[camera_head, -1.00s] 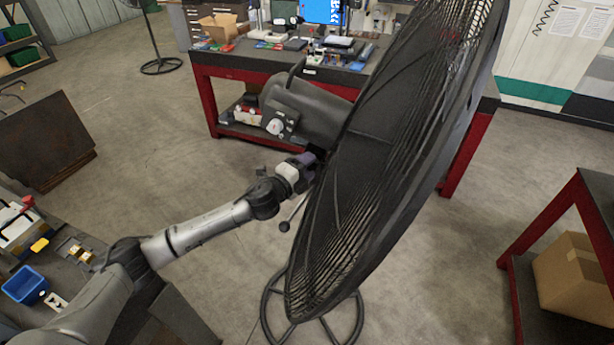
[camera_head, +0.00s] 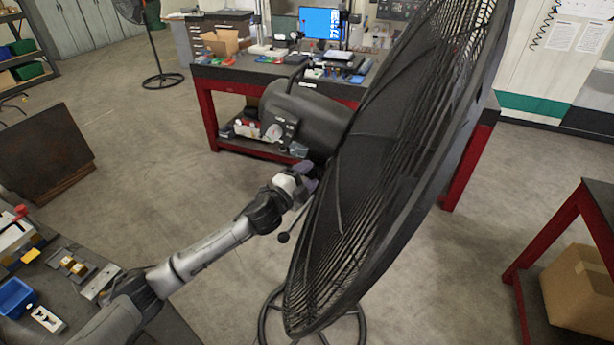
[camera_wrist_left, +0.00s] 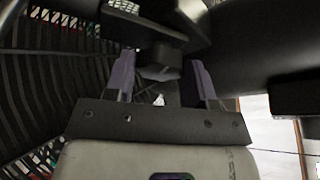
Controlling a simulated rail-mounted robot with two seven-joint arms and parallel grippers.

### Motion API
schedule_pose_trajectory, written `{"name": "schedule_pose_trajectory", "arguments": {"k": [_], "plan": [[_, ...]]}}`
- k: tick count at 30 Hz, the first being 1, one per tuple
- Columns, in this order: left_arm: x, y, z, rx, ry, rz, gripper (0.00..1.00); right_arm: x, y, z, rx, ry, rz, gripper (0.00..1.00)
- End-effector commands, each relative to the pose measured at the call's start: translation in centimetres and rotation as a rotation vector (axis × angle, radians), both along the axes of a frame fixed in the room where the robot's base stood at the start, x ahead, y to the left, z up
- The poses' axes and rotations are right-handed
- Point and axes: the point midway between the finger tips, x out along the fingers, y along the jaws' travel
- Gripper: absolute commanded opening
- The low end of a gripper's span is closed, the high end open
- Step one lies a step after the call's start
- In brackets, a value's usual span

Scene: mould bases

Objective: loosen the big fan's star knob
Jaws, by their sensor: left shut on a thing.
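The big fan (camera_head: 395,170) stands tilted, its dark round cage filling the middle and right of the head view. Its grey motor housing (camera_head: 308,118) sits behind the cage, on the left. My left gripper (camera_head: 308,172) reaches in from the left, just below the housing and beside the cage. In the left wrist view my left gripper (camera_wrist_left: 160,72) has its two purple fingers on either side of a dark piece, which looks like the star knob (camera_wrist_left: 160,58). The fingers are shut on it. The gripper hides the knob in the head view. My right gripper is not in view.
A rod with a dark ball end (camera_head: 284,238) hangs just below the gripper. A red-legged workbench (camera_head: 212,115) stands behind the fan. Another red-framed table (camera_head: 560,235) with a cardboard box (camera_head: 580,285) is at right. Open floor lies left of the fan.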

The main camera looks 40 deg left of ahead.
Motion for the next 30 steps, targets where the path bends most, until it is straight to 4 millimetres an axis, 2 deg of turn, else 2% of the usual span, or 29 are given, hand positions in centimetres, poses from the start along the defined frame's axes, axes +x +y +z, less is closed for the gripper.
{"name": "schedule_pose_trajectory", "arguments": {"k": [3, 4, 11, 22, 26, 30], "plan": [[0.0, 0.0, -0.1, -0.001, 0.002, 0.001, 0.26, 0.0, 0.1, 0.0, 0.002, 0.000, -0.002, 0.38], [0.0, 0.0, -0.1, -0.001, 0.002, 0.001, 0.53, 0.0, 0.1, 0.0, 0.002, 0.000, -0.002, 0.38], [0.0, 0.0, -0.1, 0.000, 0.001, 0.001, 0.75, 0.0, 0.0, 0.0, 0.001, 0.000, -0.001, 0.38], [0.0, 0.0, 0.1, 0.022, 0.009, 0.001, 0.76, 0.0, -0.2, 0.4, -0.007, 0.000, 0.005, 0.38], [0.0, 0.1, 0.6, 0.099, 0.038, 0.001, 0.76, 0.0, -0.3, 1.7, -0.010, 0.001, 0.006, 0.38], [0.0, 0.1, 1.1, 0.235, 0.086, 0.000, 0.76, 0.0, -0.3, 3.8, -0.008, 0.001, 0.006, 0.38]]}}
